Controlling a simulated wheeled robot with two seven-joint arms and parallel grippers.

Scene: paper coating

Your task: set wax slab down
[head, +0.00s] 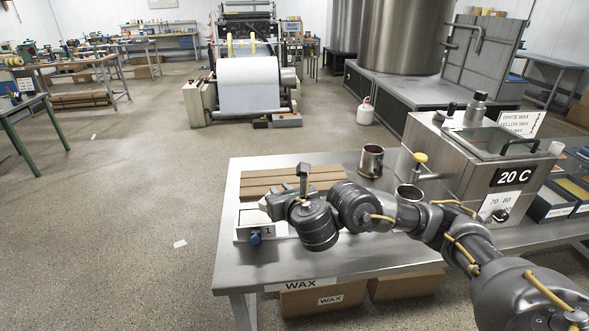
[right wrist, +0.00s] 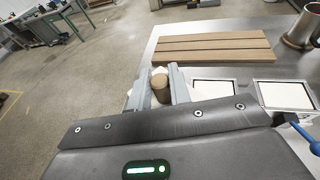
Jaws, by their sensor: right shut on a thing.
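My right gripper (head: 268,202) is over the front left part of the steel table (head: 345,262). In the right wrist view, its two grey fingers (right wrist: 157,88) are shut on a brown, rounded thing (right wrist: 160,91) with a paler part at its far end. I cannot tell from its shape whether this is the wax slab, and its lower part is hidden behind the wrist. Two pale square faces in metal frames, a nearer one (right wrist: 213,92) and another (right wrist: 285,96), lie to the right of the fingers. My left gripper is not in view.
Brown wooden strips (head: 275,181) lie behind the gripper. A metal cup (head: 371,161) stands at the table's back, and another cup (head: 408,193) stands by the heater box (head: 470,160) marked 20 C. Cardboard boxes (head: 325,298) are under the table. The table's front centre is clear.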

